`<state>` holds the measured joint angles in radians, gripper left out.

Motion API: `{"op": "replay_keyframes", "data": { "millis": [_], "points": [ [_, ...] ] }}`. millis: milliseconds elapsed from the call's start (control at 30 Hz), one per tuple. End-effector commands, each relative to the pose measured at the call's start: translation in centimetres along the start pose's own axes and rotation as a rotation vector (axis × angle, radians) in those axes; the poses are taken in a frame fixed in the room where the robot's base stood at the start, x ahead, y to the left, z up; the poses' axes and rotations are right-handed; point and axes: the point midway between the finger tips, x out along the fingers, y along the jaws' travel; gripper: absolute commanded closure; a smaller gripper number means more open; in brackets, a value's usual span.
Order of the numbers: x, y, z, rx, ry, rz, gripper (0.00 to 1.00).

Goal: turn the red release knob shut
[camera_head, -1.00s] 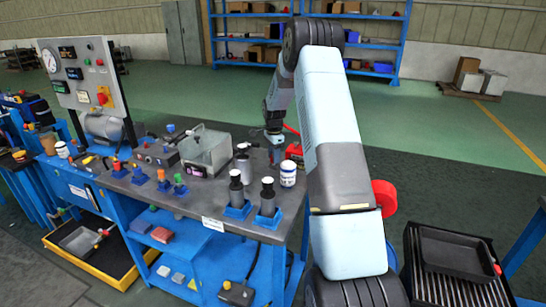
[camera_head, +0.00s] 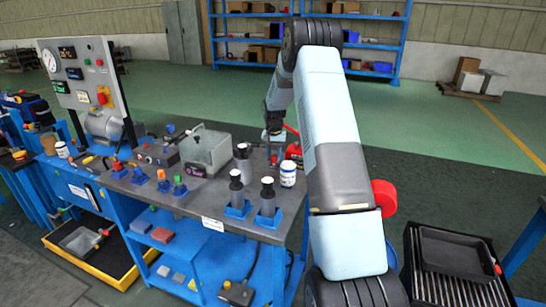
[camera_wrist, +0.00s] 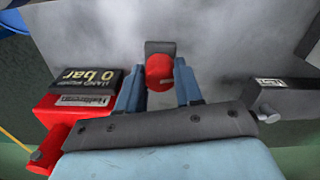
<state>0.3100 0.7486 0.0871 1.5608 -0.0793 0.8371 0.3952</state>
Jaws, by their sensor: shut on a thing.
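In the wrist view the red release knob (camera_wrist: 159,72) sits between the two blue fingers of my gripper (camera_wrist: 160,84). The fingers are shut on its sides. A dark grey block (camera_wrist: 160,47) shows just beyond the knob. In the head view my gripper (camera_head: 274,150) is at the far right part of the bench, low over the top, and partly hidden by my arm. The knob cannot be made out clearly there. The frames do not show how far the knob is turned.
In the wrist view a red hand pump (camera_wrist: 75,105) with a display reading 0 bar is at left, and a dark block (camera_wrist: 280,98) at right. In the head view a clear bin (camera_head: 207,150), a white-labelled jar (camera_head: 288,173) and dark bottles (camera_head: 236,188) stand on the bench (camera_head: 200,205).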

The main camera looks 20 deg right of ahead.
Motion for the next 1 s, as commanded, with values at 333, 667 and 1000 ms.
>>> {"op": "replay_keyframes", "data": {
  "millis": [333,667,1000],
  "points": [
    [-0.25,-0.14,-0.24,-0.329,0.008,-0.002,0.95],
    [-0.27,-0.14,-0.26,-0.642,0.010,-0.001,0.95],
    [-0.29,-0.12,-0.28,-0.963,0.010,0.001,0.95]
  ]
}}
